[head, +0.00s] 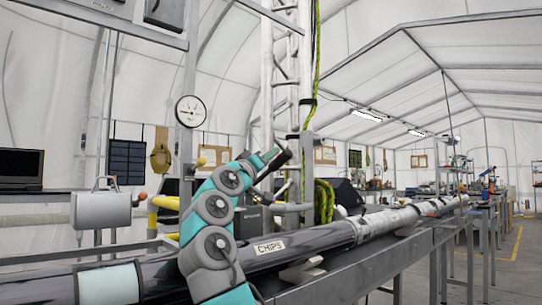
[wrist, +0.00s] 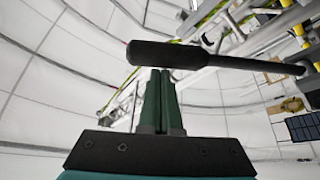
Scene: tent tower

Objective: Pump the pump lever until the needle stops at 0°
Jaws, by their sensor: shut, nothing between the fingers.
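The pump lever (wrist: 245,62) is a dark bar with a thicker black grip, crossing the wrist view just beyond my fingertips. My gripper (wrist: 160,71) has its two green fingers together, empty, with the tips at the lower edge of the lever's grip. I cannot tell whether they touch it. In the head view my gripper (head: 274,154) is raised at the middle, beside a dark bar that may be the lever. The round white gauge (head: 190,111) hangs on a grey post to the left. Its thin needle is too small to read exactly.
A long dark pipe labelled CHIPS (head: 270,247) lies along the grey bench (head: 335,272) in front of me. A grey box (head: 101,209) stands at left near yellow piping (head: 164,203). A lattice tower with a green-yellow rope (head: 316,60) rises behind my gripper.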

